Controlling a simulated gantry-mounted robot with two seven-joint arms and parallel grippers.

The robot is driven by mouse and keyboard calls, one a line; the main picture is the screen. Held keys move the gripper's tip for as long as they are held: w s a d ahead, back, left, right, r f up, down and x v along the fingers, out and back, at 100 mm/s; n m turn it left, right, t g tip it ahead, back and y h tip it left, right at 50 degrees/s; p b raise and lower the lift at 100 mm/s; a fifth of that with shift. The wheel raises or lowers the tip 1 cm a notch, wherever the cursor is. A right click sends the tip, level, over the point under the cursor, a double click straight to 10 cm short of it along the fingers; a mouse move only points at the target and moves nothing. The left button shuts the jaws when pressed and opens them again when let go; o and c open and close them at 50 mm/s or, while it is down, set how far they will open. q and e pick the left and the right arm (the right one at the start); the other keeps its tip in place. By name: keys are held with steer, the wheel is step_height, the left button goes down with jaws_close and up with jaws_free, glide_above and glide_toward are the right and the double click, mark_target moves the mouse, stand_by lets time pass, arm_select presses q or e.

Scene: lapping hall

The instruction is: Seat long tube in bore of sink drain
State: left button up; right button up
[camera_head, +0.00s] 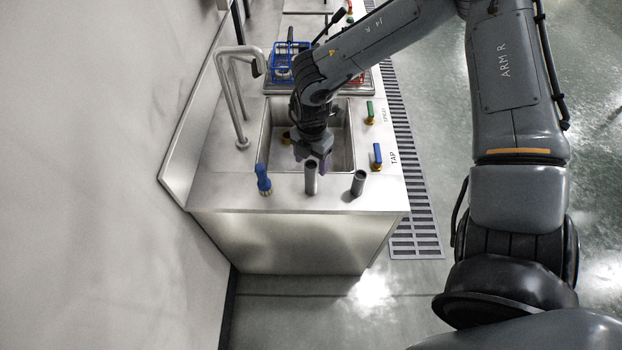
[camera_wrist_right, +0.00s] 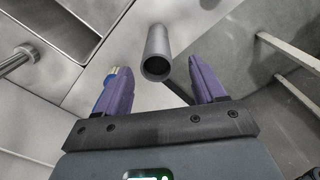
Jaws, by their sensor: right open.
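The taller grey tube (camera_head: 310,179) stands upright on the near counter of the sink unit. In the right wrist view the open-topped grey tube (camera_wrist_right: 157,42) shows ahead of the gap between the purple fingers. My right gripper (camera_head: 319,160) is open and empty, just behind and above the taller tube; its spread fingers also show in the wrist view (camera_wrist_right: 158,66). A small brownish ring, apparently the drain (camera_head: 286,137), lies in the basin (camera_head: 345,150), partly hidden by my right arm; its bore cannot be made out. My left gripper is out of view.
A shorter dark grey tube (camera_head: 358,183) stands to the right, and a blue brush (camera_head: 263,180) to the left. A curved faucet (camera_head: 240,110), a blue tap lever (camera_head: 377,156) and a green lever (camera_head: 370,112) flank the basin. A blue rack (camera_head: 283,62) stands behind.

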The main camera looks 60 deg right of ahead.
mark_target(311, 179)
steer(key=shift+w+d+f, duration=0.1)
steer(key=shift+d+f, duration=0.05)
steer(key=shift+f, duration=1.15)
steer(key=shift+w+d+f, duration=0.1)
steer(key=shift+f, duration=1.2)
steer(key=shift+s, duration=0.1)
steer(key=c, duration=1.2)
